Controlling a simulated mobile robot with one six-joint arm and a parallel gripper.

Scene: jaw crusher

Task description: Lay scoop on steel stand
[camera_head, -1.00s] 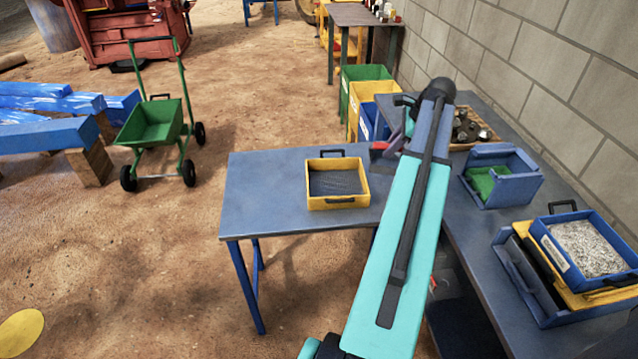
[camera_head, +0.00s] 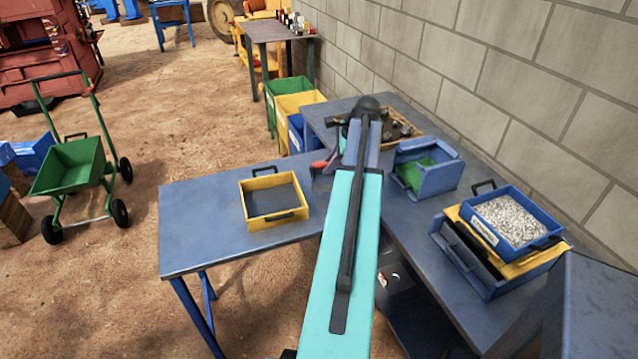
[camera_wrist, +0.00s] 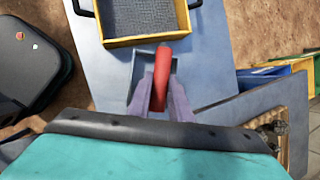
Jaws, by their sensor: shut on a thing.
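My gripper (camera_wrist: 165,92), with purple fingers, is shut on the red handle of the scoop (camera_wrist: 161,66). A grey-blue shape, perhaps the scoop's pan, shows around the handle; the fingers hide part of it. In the head view a red bit of the scoop (camera_head: 319,165) shows left of my arm's end, above the blue table; the arm hides most of the gripper. Whether the scoop touches the table is not clear. A dark-topped stand (camera_head: 275,32) with several small bottles stands at the back by the wall; I cannot tell whether it is the steel stand.
A yellow sieve tray (camera_head: 274,219) lies on the blue table (camera_head: 200,225). A blue box with green inside (camera_head: 430,178) and a tray of gravel (camera_head: 508,219) stand right. Bins (camera_head: 293,105) stand behind the table. A green cart (camera_head: 75,170) stands left on open ground.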

